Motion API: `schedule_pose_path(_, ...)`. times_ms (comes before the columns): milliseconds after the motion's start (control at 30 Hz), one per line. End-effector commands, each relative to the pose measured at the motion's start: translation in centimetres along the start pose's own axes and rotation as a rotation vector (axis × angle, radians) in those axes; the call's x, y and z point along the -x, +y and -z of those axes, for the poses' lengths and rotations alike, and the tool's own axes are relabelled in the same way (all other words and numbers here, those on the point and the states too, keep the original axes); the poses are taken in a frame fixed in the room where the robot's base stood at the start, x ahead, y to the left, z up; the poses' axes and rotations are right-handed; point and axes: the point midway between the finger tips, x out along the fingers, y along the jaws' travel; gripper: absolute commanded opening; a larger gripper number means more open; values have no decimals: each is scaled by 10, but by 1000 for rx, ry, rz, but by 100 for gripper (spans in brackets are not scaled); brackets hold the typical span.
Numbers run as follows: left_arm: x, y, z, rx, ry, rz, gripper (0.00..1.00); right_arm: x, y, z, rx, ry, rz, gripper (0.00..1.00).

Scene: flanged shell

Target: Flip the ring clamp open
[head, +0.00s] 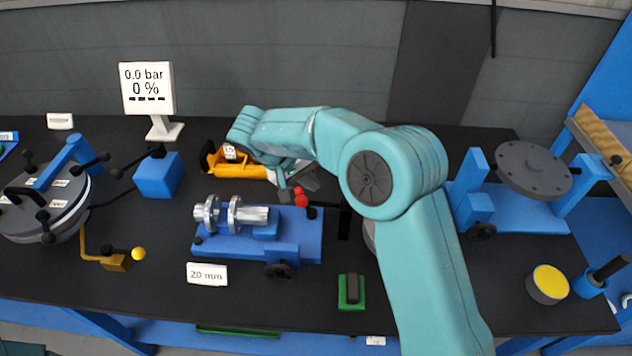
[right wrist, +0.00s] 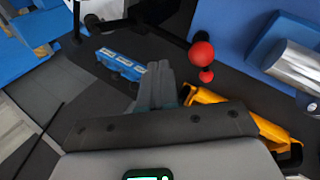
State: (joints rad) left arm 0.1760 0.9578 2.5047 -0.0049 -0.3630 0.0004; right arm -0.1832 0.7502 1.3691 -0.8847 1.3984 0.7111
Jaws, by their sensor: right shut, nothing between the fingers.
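A silver flanged cylinder (head: 235,214) with two upright rings lies on a blue fixture (head: 300,238) near the middle of the bench. Part of the silver cylinder (right wrist: 300,68) shows in the right wrist view. I cannot tell which part is the ring clamp. A red ball knob (head: 301,197) stands at the fixture's back right; it also shows in the right wrist view (right wrist: 202,55). My right gripper (head: 284,192) is shut and empty, just left of the knob in the head view. Its fingertips (right wrist: 158,72) are apart from the knob in the right wrist view.
A yellow-orange tool (head: 242,170) lies behind the fixture, close to my right gripper. Left are a blue block (head: 158,176) and a round lidded vessel (head: 45,205). A green-based block (head: 352,291) sits in front. A blue stand with a grey disc (head: 534,168) is right.

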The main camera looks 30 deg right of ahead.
Motion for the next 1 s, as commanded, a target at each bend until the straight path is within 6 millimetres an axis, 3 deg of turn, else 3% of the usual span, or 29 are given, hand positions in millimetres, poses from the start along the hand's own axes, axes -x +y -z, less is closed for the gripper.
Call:
schedule_pose_path(200,-4,-1,0,0,0,0,43,54,-2,2,-3,7,1,0)
schedule_pose_path(400,-3,-1,0,0,0,0,43,89,-3,3,-3,5,0,0)
schedule_pose_path(600,-2,-1,0,0,0,0,43,102,-4,2,-2,2,-2,0)
schedule_pose_path(1000,-2,-1,0,0,0,0,43,102,-4,3,-2,2,-2,0)
